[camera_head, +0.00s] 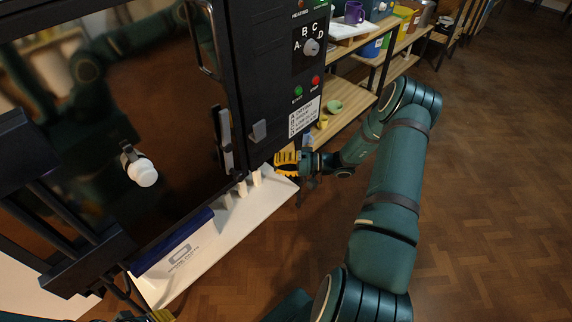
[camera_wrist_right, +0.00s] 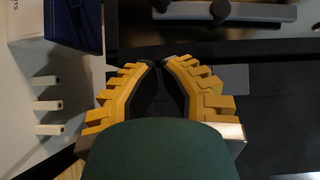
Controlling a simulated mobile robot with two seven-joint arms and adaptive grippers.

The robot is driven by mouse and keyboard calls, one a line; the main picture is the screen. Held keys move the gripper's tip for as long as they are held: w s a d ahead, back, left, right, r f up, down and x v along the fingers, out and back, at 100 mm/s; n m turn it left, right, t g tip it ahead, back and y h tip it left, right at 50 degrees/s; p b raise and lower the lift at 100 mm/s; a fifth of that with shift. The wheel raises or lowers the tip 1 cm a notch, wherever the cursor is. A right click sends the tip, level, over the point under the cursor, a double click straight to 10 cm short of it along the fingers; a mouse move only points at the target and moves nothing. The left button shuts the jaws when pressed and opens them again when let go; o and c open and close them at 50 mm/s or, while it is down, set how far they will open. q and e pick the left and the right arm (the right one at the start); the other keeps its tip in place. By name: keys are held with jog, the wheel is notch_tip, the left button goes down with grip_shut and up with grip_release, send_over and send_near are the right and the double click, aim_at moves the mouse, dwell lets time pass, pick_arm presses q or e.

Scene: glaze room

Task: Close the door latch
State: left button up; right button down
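The dark glossy door (camera_head: 120,110) looks shut or nearly shut against the black cabinet. The latch (camera_head: 225,138) is a grey bar on the door's right edge, roughly upright in the head view. It seems to be the grey bar with a dark knob at the top of the wrist view (camera_wrist_right: 270,13). A grey catch (camera_head: 259,131) sits to its right, apart from it. My right gripper (camera_head: 284,160) is below the catch, fingertips together and empty, apart from the latch in the wrist view (camera_wrist_right: 160,64). A yellow bit, seemingly my left gripper (camera_head: 160,315), shows at the bottom edge.
A control panel with a dial (camera_head: 311,47) and buttons is above the catch. A fixed handle (camera_head: 203,40) and a white knob (camera_head: 143,172) are on the door. Shelves (camera_head: 345,97) stand behind.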

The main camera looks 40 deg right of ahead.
jog(key=w+a, duration=0.3)
jog(key=a, duration=0.4)
jog(key=shift+w+a+f, duration=0.25)
jog(key=shift+w+a, duration=0.05)
jog(key=shift+f+b, duration=0.1)
jog(key=shift+b, duration=0.2)
jog(key=shift+a+m, duration=0.3)
